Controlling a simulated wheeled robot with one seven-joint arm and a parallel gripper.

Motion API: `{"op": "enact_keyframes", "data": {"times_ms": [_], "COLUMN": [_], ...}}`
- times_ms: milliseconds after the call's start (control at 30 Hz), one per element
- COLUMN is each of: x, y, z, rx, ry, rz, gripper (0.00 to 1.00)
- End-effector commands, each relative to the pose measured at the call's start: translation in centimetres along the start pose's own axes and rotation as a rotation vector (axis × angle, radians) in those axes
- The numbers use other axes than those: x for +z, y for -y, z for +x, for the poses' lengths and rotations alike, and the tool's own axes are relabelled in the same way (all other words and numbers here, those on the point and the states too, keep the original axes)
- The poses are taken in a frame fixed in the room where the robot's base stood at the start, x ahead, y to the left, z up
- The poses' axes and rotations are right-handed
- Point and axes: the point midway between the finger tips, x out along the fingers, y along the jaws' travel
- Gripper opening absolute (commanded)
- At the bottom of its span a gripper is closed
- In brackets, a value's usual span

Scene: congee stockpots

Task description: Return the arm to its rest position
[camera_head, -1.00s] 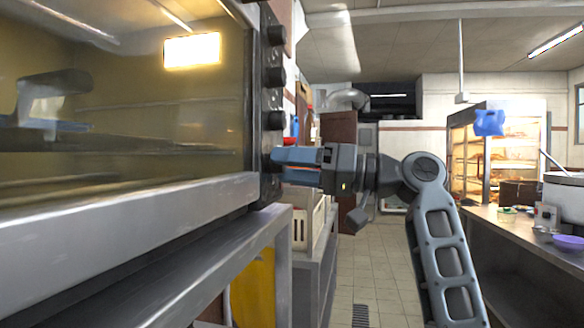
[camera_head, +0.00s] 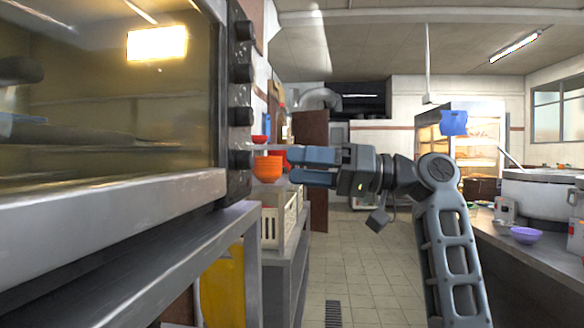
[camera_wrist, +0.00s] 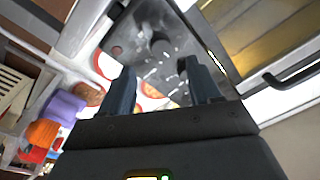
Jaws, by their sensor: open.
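My gripper (camera_head: 305,166) is at the middle of the head view, pointing left, just right of the oven's knob panel (camera_head: 239,100). Its two blue-grey fingers are parted and nothing is between them. In the wrist view the fingers (camera_wrist: 165,90) stand apart, with the knob panel (camera_wrist: 145,45) beyond them. My arm is bent, rising from the lower right to the gripper at about the height of the lower knobs.
A large glass-fronted oven (camera_head: 110,195) fills the left. Orange bowls (camera_head: 267,169) and a cream crate (camera_head: 270,225) stand behind the gripper. At right are a counter (camera_head: 510,245), a purple bowl (camera_head: 525,235) and a big pot (camera_head: 540,190). The tiled floor (camera_head: 365,255) between is clear.

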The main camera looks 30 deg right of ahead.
Motion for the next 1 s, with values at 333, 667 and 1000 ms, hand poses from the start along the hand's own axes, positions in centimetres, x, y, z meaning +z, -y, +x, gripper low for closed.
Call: {"op": "enact_keyframes", "data": {"times_ms": [333,667,1000], "x": [0.0,2.6,12.3], "y": [0.0,-2.2,-8.3], "z": [0.0,0.5,0.6], "rx": [0.000,0.048,0.248], "ry": [0.000,-0.040,-0.165], "rz": [0.000,0.051,0.173], "gripper": [0.62,0.62,0.62]}}
